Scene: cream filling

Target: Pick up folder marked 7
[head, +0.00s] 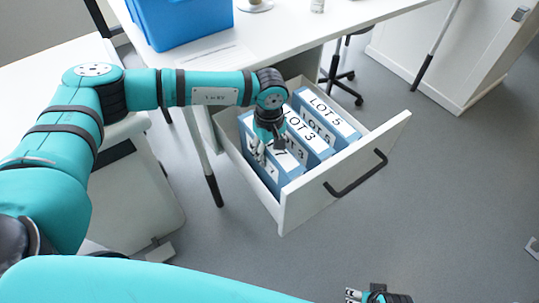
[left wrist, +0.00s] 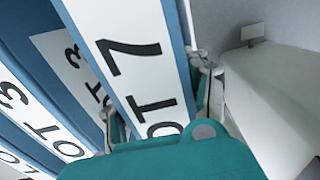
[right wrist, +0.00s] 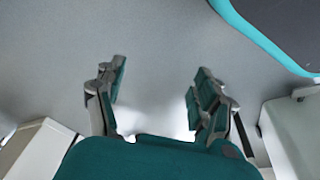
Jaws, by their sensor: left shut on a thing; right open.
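The folder marked LOT 7 (left wrist: 130,50) is blue with a white label and stands between my left gripper's fingers (left wrist: 155,98) in the left wrist view. In the head view my left gripper (head: 262,150) is shut on this leftmost folder (head: 270,178) in the open drawer (head: 340,185), partly covering its label. The folder appears to be still among the others. My right gripper (head: 376,296) is open and empty at the bottom of the head view, over the floor; its spread fingers show in the right wrist view (right wrist: 157,88).
Beside it in the drawer stand other blue folders, including LOT 3 (head: 300,148) and LOT 5 (head: 325,110). The drawer's front has a dark handle (head: 357,176). A white desk (head: 280,38) with a blue box (head: 185,22) is behind.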

